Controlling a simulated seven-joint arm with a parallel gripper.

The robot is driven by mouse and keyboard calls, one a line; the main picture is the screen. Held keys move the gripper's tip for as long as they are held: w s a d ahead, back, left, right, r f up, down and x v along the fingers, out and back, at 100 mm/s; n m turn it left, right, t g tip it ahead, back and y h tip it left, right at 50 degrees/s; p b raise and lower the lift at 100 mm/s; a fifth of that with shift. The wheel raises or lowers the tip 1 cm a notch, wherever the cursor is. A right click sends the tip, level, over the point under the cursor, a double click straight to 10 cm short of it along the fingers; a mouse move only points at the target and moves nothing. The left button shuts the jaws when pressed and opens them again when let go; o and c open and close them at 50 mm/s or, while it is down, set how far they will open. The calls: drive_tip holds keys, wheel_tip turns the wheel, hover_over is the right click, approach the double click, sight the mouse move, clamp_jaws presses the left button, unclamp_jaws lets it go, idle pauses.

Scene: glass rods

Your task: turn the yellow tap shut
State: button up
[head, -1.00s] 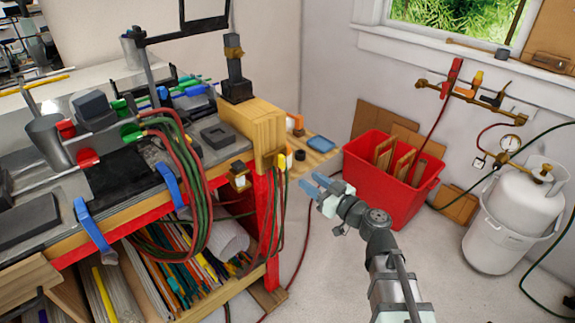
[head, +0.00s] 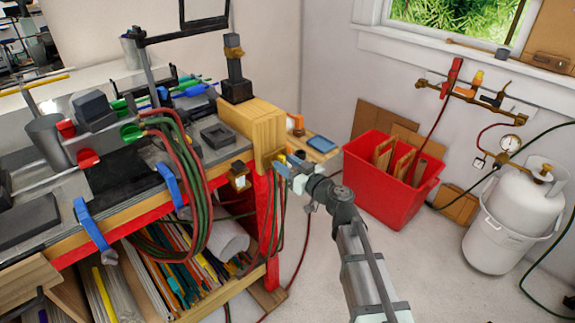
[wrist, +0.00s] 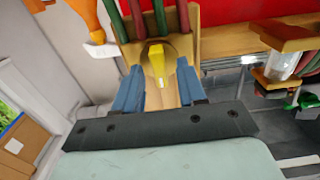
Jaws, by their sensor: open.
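The yellow tap (head: 282,158) is at the right end of the workbench, partly hidden by my gripper in the head view. In the wrist view the yellow tap handle (wrist: 158,62) points toward the camera, in front of a brass-coloured body with red and green hoses. My gripper (head: 284,169) is at the bench end. In the wrist view its blue fingers (wrist: 158,85) are open, one on each side of the lower part of the handle. A gap shows between them; I cannot tell whether either finger touches the handle.
An orange object (wrist: 88,18) is close to the left in the wrist view. A brass fitting with a glass cup (head: 238,178) is on the bench front. A red bin (head: 392,195) stands to the right. A wall pipe (head: 478,98) carries red, orange and black levers.

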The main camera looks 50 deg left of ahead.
drive_tip(key=shift+c, duration=0.4)
clamp_jaws()
drive_tip(key=m, duration=0.4)
drive_tip(key=shift+w+m, duration=0.1)
drive_tip(key=shift+m, duration=0.3)
drive_tip(key=m, duration=0.4)
drive_tip(key=shift+w+m, duration=0.1)
drive_tip(key=shift+m, duration=0.2)
drive_tip(key=shift+f+m, duration=0.2)
drive_tip(key=shift+m, duration=4)
